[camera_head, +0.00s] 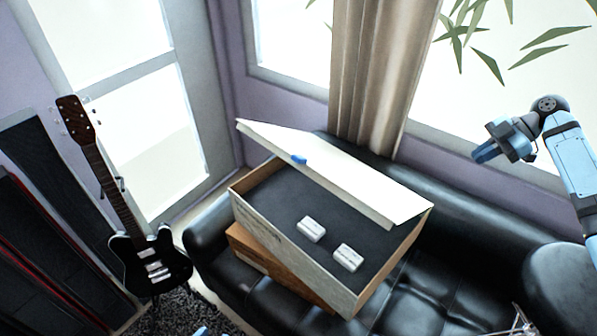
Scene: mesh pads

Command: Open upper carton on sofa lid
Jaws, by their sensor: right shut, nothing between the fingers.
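The upper carton (290,241) sits on a black sofa (215,243), stacked askew on a brown lower carton (262,256). Its white lid (345,172) is hinged up at the back and tilted, so the dark interior shows. A small blue tab (299,160) is on the lid's edge. Two small white blocks, one left (311,229) and one right (347,257), lie inside. My right gripper (484,153) is raised at the right, apart from the carton and lid, shut and empty.
A black electric guitar (150,262) stands left of the sofa, beside dark panels (40,160). A beige curtain (375,75) and windows are behind the sofa. Plant leaves (550,40) hang at the upper right. Clear air lies between my right gripper and the lid.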

